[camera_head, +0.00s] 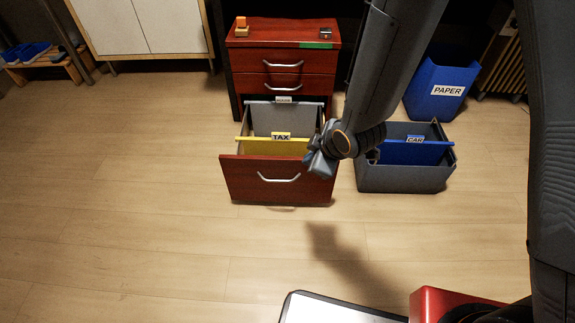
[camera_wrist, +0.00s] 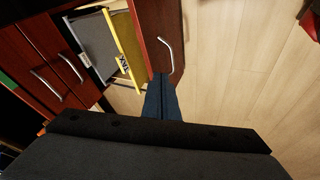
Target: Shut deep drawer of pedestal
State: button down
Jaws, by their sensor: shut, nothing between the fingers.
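The red-brown pedestal (camera_head: 284,84) stands at the top middle of the head view. Its deep bottom drawer (camera_head: 262,180) is pulled well out toward me, with a curved metal handle on its front. A yellow TAX folder (camera_head: 258,146) and a grey folder (camera_head: 283,119) hang inside it. My gripper (camera_head: 318,165) is shut and empty at the right end of the drawer front, above or beside its top edge. In the wrist view the fingers (camera_wrist: 163,98) show close to the drawer front (camera_wrist: 158,40). I cannot tell whether they touch it.
A grey box (camera_head: 405,178) with a blue CAR folder stands on the floor right of the drawer. A blue PAPER bin (camera_head: 440,88) is behind it. Small items (camera_head: 241,27) lie on the pedestal top.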

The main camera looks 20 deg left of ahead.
notch_tip(320, 180, down, 4)
jog(key=a+n+y, duration=0.1)
jog(key=a+n, duration=0.1)
jog(key=a, duration=0.1)
jog(key=b, duration=0.4)
send_near(281, 164)
notch_tip(281, 164, down, 3)
jog(key=s, duration=0.3)
jog(key=w, duration=0.1)
jog(key=w+a, duration=0.1)
jog(key=w+b, duration=0.1)
jog(key=shift+w+a+f, duration=0.3)
jog(key=shift+a+f, duration=0.05)
jog(key=shift+f, duration=0.05)
jog(key=shift+w+a+r, duration=0.1)
jog(key=shift+w+a, duration=0.05)
jog(key=shift+w, duration=0.35)
jog(key=shift+w, duration=0.1)
